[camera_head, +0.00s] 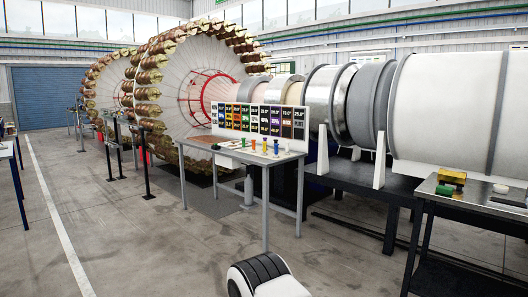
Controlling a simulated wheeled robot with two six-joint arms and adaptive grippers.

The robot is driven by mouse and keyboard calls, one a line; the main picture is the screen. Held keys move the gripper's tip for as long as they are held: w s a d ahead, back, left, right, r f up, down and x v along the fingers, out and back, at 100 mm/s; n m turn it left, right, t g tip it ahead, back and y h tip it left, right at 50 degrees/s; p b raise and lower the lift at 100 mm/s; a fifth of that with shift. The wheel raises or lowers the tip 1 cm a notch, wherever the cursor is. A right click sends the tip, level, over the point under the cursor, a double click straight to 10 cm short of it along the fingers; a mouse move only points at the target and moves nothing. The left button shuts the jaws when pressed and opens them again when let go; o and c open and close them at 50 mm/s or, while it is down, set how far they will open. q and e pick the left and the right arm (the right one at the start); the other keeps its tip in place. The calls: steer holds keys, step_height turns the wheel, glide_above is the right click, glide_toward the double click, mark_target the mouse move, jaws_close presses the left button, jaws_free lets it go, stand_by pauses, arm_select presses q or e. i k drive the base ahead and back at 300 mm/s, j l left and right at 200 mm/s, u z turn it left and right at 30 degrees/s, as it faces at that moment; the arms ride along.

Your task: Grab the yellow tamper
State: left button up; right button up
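Several small coloured upright pieces stand in a row on a light-topped table in the middle of the view. One of them looks yellow, the likely yellow tamper (253,144). It stands between a green piece (243,142) and an orange piece (264,146), with a bluish piece (276,148) at the right end. They are too small to make out their shape well. Neither my left nor my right gripper is in view.
The table (231,151) has a colour-chart board (262,121) at its back. A dark bench at right holds a yellow block (452,176), a green item (444,190) and a white round item (501,188). Large spool wheels (208,75) stand behind.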

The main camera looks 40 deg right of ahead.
mark_target(265, 143)
steer(key=i+l+z, duration=0.35)
steer(key=i, duration=0.3)
steer(key=i+l+z, duration=0.3)
steer(key=i, duration=0.4)
steer(key=i+z, duration=0.35)
steer(key=i, duration=1.45)
steer(key=i+j+z, duration=0.15)
steer(key=i, duration=0.95)
